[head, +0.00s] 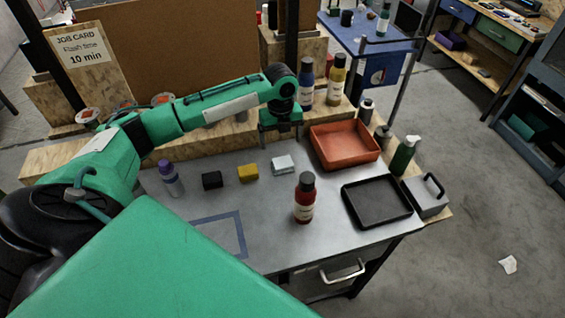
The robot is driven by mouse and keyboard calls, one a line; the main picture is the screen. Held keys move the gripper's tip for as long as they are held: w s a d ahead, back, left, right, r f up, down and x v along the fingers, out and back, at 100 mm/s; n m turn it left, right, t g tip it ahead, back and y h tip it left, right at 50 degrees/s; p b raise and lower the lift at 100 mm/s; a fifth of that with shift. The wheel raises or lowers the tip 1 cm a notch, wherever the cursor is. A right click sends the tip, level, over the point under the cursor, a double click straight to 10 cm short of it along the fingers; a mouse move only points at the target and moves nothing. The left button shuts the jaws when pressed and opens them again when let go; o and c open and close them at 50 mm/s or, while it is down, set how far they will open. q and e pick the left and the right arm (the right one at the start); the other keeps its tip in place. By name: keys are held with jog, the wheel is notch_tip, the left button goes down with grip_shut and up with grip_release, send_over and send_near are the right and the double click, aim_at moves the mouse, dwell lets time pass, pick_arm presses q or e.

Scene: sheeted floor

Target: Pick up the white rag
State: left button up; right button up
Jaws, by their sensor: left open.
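A small folded white rag (283,164) lies on the grey metal tabletop (245,195), just left of the orange-red tray. My left gripper (280,141) is above and behind the rag, pointing down, with its fingers apart and nothing visible between them. In the picture there is a gap between the fingertips and the rag. My right gripper is not in view.
A yellow sponge (248,173), a black block (212,180) and a purple-capped bottle (170,178) stand left of the rag. A dark red bottle (304,198) stands in front. The orange-red tray (345,164) and black tray (377,220) are right. A blue-outlined square (241,230) is empty.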

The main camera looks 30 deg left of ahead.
pick_arm(q)
send_over(282, 162)
notch_tip(282, 162, down, 4)
jog(key=shift+a+f+p, duration=0.1)
jog(key=shift+p, duration=0.25)
jog(key=shift+f, duration=0.55)
notch_tip(282, 162, down, 4)
jog(key=shift+f+p, duration=0.2)
jog(key=shift+p, duration=0.95)
jog(key=shift+w+f, duration=0.1)
jog(key=shift+f, duration=0.1)
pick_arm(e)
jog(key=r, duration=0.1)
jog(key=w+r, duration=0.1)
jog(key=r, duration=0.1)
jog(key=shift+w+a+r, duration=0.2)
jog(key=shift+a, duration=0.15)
pick_arm(q)
jog(key=shift+c, duration=0.9)
jog(key=c, duration=0.9)
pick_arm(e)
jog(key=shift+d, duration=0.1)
